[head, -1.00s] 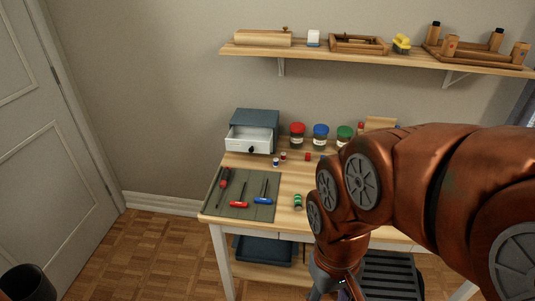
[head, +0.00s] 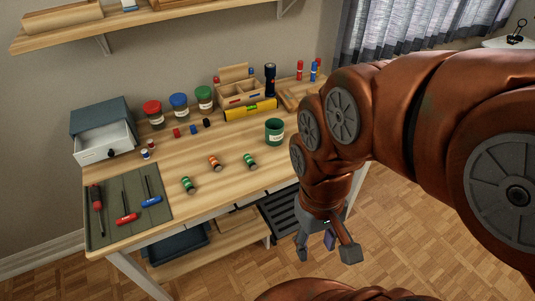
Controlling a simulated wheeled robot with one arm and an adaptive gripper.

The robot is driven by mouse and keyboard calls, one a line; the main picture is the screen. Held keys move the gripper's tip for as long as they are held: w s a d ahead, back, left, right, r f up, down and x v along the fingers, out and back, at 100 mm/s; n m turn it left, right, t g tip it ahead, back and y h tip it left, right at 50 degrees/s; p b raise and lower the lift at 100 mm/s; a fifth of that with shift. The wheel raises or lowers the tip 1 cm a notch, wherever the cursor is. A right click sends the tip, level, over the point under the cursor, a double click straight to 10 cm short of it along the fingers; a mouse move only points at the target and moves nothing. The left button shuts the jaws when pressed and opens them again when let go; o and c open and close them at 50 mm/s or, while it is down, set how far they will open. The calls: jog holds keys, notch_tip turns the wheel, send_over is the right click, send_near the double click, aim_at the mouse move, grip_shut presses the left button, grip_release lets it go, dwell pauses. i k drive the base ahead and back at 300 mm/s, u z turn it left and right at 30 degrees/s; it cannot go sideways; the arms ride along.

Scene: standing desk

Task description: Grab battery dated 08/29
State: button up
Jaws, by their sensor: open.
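Several small cylinders that look like batteries lie or stand on the wooden desk. A green one (head: 188,185), an orange one (head: 215,163) and another green one (head: 249,161) lie near the front middle in the head view. Red and blue ones (head: 312,71) stand at the far right back. Any printed dates are too small to read. My gripper (head: 327,255) hangs open and empty beyond the desk's front edge, to the right of and lower than the three lying cylinders, with floor behind it.
A green cup (head: 275,131) stands right of the lying cylinders. A wooden organizer (head: 240,94), a yellow box (head: 250,110) and lidded jars (head: 179,106) line the back. A grey mat (head: 130,207) with screwdrivers lies left, before an open drawer unit (head: 104,140). The front middle desktop is mostly clear.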

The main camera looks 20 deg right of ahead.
aim_at(252, 166)
jog(key=u, duration=3.3)
jog(key=k, duration=1.7)
jog(key=u, duration=0.35)
